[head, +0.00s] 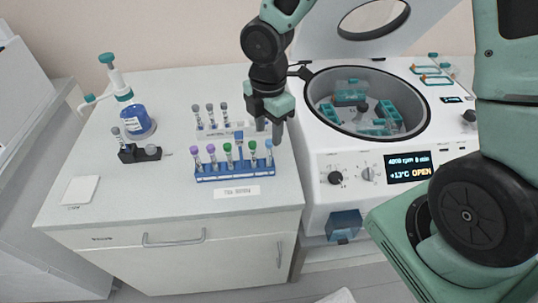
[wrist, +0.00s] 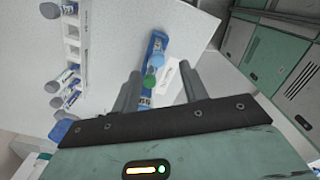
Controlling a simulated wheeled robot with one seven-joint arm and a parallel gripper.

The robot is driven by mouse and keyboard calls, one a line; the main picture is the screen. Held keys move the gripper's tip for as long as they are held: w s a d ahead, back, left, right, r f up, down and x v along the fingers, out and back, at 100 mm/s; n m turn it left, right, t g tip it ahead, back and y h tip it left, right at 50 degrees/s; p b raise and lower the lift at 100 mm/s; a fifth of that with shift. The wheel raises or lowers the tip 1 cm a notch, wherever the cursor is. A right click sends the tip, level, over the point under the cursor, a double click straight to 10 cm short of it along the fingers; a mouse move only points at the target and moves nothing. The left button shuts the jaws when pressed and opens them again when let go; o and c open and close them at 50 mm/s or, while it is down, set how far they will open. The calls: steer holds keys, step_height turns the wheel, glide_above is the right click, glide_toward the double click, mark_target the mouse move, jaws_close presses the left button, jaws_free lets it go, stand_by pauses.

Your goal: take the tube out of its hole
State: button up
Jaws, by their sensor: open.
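A blue rack (head: 235,173) stands on the bench and holds several upright tubes with purple, green and blue caps. My gripper (head: 268,128) is open and empty, pointing down above the right end of this rack. In the wrist view the blue cap (wrist: 158,59) and a green cap (wrist: 150,81) show in the gap between my fingers (wrist: 160,77). The fingers look apart from the caps. Which tube is meant I cannot tell; the tube bodies are mostly hidden in the wrist view.
A white rack (head: 208,132) with several grey-capped tubes stands behind the blue one. A centrifuge (head: 330,160) with its lid up stands at the right. A dark holder (head: 139,154), a blue pump bottle (head: 136,122) and a white pad (head: 80,190) are at the left. The bench front is clear.

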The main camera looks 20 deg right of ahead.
mark_target(269, 141)
step_height(269, 141, down, 8)
steer(key=shift+w+d+r+p, duration=0.1)
steer(key=shift+w+r+p, duration=0.05)
steer(key=shift+r+p, duration=0.15)
steer(key=c, duration=0.8)
